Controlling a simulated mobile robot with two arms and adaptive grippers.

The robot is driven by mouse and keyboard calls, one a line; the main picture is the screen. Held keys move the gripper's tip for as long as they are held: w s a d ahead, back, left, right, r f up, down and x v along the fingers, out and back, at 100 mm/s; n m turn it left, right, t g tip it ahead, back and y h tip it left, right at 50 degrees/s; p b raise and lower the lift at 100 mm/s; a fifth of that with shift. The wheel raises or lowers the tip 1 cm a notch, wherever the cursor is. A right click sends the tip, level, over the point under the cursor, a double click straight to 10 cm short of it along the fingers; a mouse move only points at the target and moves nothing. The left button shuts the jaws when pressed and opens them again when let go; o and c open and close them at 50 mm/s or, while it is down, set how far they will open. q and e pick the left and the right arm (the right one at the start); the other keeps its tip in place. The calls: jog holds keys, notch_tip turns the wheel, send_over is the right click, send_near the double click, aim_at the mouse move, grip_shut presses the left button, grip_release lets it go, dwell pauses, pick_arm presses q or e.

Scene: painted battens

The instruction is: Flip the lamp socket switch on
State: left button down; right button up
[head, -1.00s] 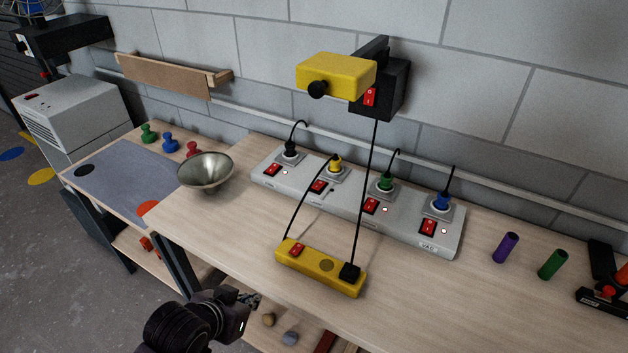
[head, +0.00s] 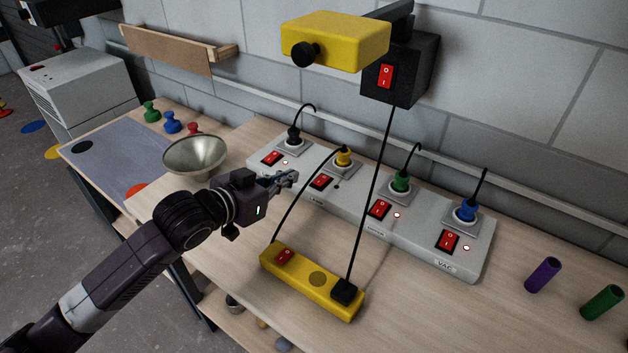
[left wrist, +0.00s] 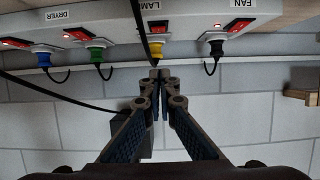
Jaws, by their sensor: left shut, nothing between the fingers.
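The grey socket strip (head: 420,243) has several red rocker switches and coloured plugs. The lamp socket switch (head: 321,182) is second from the left, by the yellow plug (head: 343,156); no lit light shows beside it. In the left wrist view the lamp switch (left wrist: 156,29) is upside down, beside a partly hidden "LAM" label. My left gripper (head: 294,177) is shut and empty, just left of the lamp switch in the head view, with its fingertips seemingly apart from it. In the wrist view its fingertips (left wrist: 160,74) appear below the yellow plug. My right gripper is not in view.
A yellow block (head: 313,281) with a red switch lies on the bench in front, its black cords crossing near the strip. A metal bowl (head: 195,155) stands left of the gripper. A yellow lamp (head: 336,41) overhangs the back.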

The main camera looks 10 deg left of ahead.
pick_arm(q)
jog(key=p, duration=0.2)
send_over(312, 191)
jog(key=f, duration=0.3)
jog(key=shift+w+d+f, duration=0.15)
jog(key=shift+w+f, duration=0.05)
jog(key=shift+f, duration=0.1)
jog(key=f, duration=0.1)
jog(key=f+p, duration=0.1)
jog(key=f, duration=0.1)
jog(key=shift+s+f, duration=0.2)
jog(key=shift+f, duration=0.05)
jog(key=shift+s+f, duration=0.1)
jog(key=shift+f, duration=0.25)
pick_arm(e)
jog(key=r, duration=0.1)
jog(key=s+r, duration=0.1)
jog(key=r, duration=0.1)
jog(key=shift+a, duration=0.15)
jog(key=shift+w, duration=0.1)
